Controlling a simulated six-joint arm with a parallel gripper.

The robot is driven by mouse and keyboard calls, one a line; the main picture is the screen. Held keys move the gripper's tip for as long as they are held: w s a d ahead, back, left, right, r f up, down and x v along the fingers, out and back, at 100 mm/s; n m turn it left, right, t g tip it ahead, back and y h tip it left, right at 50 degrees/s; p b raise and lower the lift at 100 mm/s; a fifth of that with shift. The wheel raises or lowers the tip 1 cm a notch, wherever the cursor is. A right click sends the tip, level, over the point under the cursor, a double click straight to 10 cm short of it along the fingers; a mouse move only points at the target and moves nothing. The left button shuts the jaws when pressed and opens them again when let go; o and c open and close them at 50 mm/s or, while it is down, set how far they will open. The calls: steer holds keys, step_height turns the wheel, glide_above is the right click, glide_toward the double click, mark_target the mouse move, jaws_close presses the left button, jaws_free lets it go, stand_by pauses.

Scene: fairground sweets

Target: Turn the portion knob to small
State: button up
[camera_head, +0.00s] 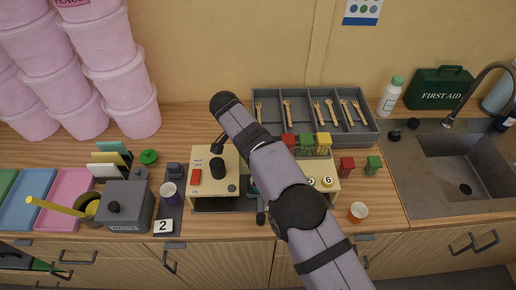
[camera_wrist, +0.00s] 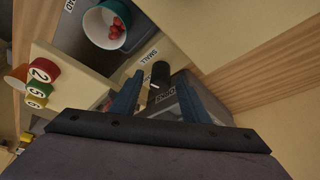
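In the wrist view the black portion knob (camera_wrist: 160,74) stands on a cream panel between my fingertips. The word SMALL is printed just above left of it, and another label, hard to read, lies below it. A small pale mark shows low on the knob; I cannot tell which setting it points to. My gripper (camera_wrist: 159,82) is open, with one blue-grey finger on each side of the knob. I see no clear contact. In the head view the cream machine (camera_head: 209,196) is partly covered by my arm, and my fingers cannot be made out.
A teal cup (camera_wrist: 107,24) with red pieces stands near the knob. Numbered coloured lids (camera_wrist: 43,70) and an orange cup (camera_wrist: 16,77) are at the left. A cutlery tray (camera_head: 370,131) lies behind.

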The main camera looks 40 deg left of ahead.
steer(key=b+v, duration=0.1)
steer(key=v, duration=0.6)
steer(key=shift+r+b, duration=0.2)
steer(key=shift+b, duration=0.15)
